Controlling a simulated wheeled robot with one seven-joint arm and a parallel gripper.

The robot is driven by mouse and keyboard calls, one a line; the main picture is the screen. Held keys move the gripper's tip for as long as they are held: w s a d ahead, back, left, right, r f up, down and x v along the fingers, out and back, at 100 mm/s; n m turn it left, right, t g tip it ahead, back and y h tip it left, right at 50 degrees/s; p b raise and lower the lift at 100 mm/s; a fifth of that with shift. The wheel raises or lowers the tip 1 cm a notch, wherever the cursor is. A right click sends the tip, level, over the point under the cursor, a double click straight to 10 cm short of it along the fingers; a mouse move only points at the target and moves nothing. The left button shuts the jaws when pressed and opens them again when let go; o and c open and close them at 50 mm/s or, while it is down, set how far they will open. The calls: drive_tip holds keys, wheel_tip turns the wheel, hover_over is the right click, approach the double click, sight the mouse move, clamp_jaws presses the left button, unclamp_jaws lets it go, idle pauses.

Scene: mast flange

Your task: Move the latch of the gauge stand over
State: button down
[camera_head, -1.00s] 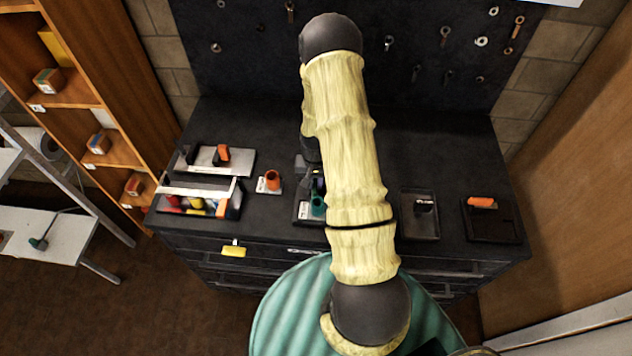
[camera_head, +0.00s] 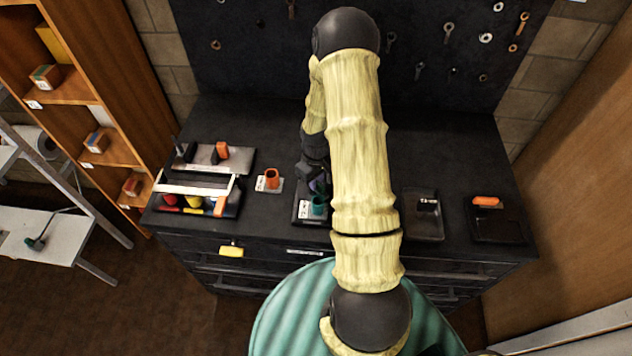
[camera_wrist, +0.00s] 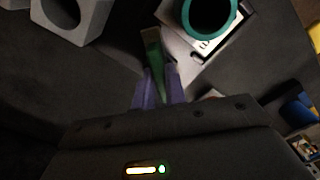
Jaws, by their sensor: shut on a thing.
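In the wrist view, my gripper (camera_wrist: 156,92) has its purple fingers closed on a slim green bar (camera_wrist: 153,48) with a paler end, which looks like the latch. Beside it, to the upper right, is a teal ring-shaped cup (camera_wrist: 186,14) on a white-labelled plate (camera_wrist: 200,50). In the head view, my gripper (camera_head: 318,187) is low at the bench, just behind the teal cup (camera_head: 318,206) on its dark tray (camera_head: 300,217). My arm covers what lies to the right of it. The bar cannot be made out in the head view.
An orange cup (camera_head: 271,179) on a white plate stands to the left. Farther left is an open toolbox (camera_head: 196,190). Two dark trays (camera_head: 425,229) (camera_head: 497,236) lie to the right. In the wrist view a grey block with a hole (camera_wrist: 76,18) is at the upper left.

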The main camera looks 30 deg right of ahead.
drive_tip(key=n, duration=0.4)
drive_tip(key=shift+n, duration=0.3)
drive_tip(key=n, duration=0.3)
drive_tip(key=shift+n+p, duration=0.3)
drive_tip(key=c, duration=1.4)
unclamp_jaws()
drive_tip(key=shift+c, duration=0.2)
wheel_tip(320, 180, up, 17)
drive_tip(key=b, duration=0.2)
drive_tip(key=shift+r, duration=0.2)
